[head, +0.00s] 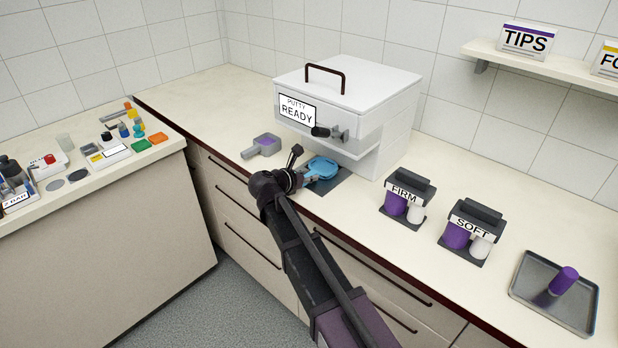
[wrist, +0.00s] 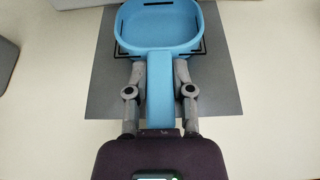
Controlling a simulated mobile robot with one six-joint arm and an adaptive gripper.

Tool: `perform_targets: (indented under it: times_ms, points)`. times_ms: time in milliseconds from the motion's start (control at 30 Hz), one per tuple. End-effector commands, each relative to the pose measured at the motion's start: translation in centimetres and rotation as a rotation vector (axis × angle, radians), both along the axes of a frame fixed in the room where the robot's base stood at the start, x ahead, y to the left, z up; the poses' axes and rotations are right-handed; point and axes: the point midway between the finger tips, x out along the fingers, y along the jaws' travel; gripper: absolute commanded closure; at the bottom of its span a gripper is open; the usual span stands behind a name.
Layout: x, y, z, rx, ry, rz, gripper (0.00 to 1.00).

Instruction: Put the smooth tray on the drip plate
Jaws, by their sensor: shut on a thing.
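The light blue tray (head: 322,166) has a shallow rounded bowl and a straight handle. In the wrist view the blue tray (wrist: 160,48) points away from me, level as far as I can tell. My gripper (head: 297,181) is shut on its handle, with one finger on each side in the wrist view (wrist: 159,82). The dark grey drip plate (head: 332,184) lies under the tray, in front of the white dispenser. Black outline marks show on the plate (wrist: 217,85) around the bowl. I cannot tell whether the tray touches the plate.
The white dispenser (head: 385,103) labelled READY stands close behind the tray. A grey tray with purple inside (head: 266,144) lies to the left. The FIRM (head: 408,190) and SOFT (head: 470,225) holders and a metal tray (head: 530,285) stand to the right.

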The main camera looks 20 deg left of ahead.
Motion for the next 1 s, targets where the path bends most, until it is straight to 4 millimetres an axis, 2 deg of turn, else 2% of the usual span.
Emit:
perform_targets:
  times_ms: [233, 267, 300, 367, 933, 1000]
  points:
    - [0.02, -0.01, -0.38, 0.000, 0.000, 0.000, 1.00]
    - [0.01, -0.01, -0.31, 0.000, 0.000, 0.000, 0.64]
    - [0.01, -0.01, -0.25, 0.000, 0.000, 0.000, 0.52]
    - [0.01, -0.01, -0.25, 0.000, 0.000, 0.000, 0.35]
    - [0.01, -0.01, 0.16, 0.000, 0.000, 0.000, 0.35]
    - [-0.52, 0.18, 0.38, 0.000, 0.000, 0.001, 0.35]
